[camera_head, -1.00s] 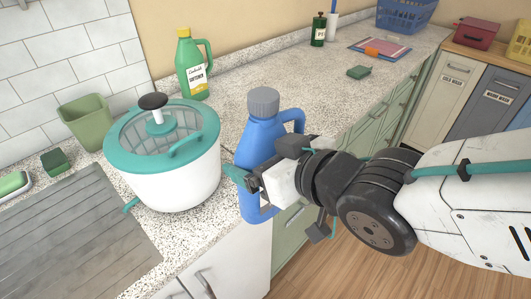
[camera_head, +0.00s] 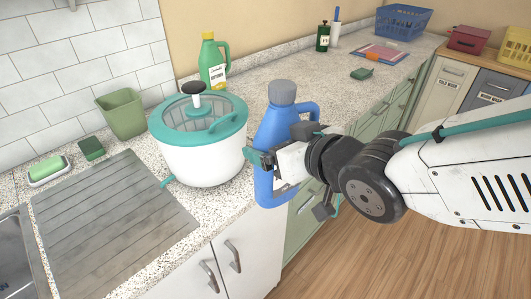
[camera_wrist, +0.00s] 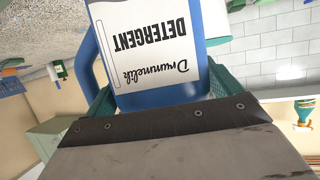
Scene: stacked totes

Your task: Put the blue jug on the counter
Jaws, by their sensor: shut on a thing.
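The blue jug (camera_head: 277,126) has a grey cap and a side handle, and it is upright in the head view. My gripper (camera_head: 262,161) is shut on the body of the jug from the right. In the wrist view the jug (camera_wrist: 162,97) shows a white "Detergent" label, upside down, between the gripper's fingers (camera_wrist: 165,90). The jug is at the front edge of the speckled counter (camera_head: 290,78). Its base overlaps the cabinet front in the picture, so it seems held in front of the edge; I cannot tell the exact gap.
A white and teal spinner tub (camera_head: 205,163) stands just left of the jug. A green softener bottle (camera_head: 213,66) is behind. A green sponge (camera_head: 361,74), a dark green bottle (camera_head: 323,37) and a blue basket (camera_head: 404,21) are further right.

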